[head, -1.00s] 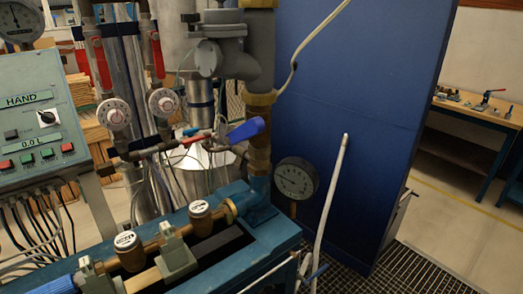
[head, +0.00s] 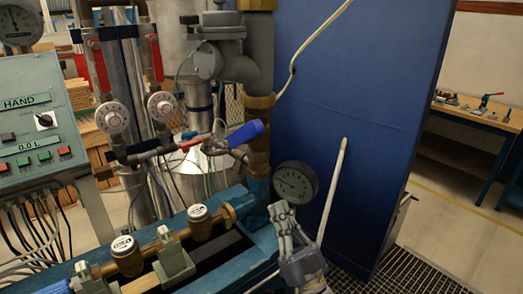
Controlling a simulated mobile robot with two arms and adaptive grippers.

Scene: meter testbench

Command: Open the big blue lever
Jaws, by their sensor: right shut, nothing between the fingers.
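The big blue lever (head: 246,133) sits at the middle of the head view, in front of the vertical brass and grey pipe. It slants, with its broad end up and to the right. My right gripper (head: 280,209) comes up from the lower right, below the lever and just under the round pressure gauge (head: 295,182). Its fingers point up and are shut with nothing between them. The gripper is apart from the lever in the picture. My left gripper does not show.
A red-handled valve (head: 194,143) lies just left of the lever. Two round dials (head: 112,118) stand further left, beside the control box (head: 32,120). The teal bench frame (head: 262,240) runs below. A big blue panel (head: 350,110) stands behind on the right.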

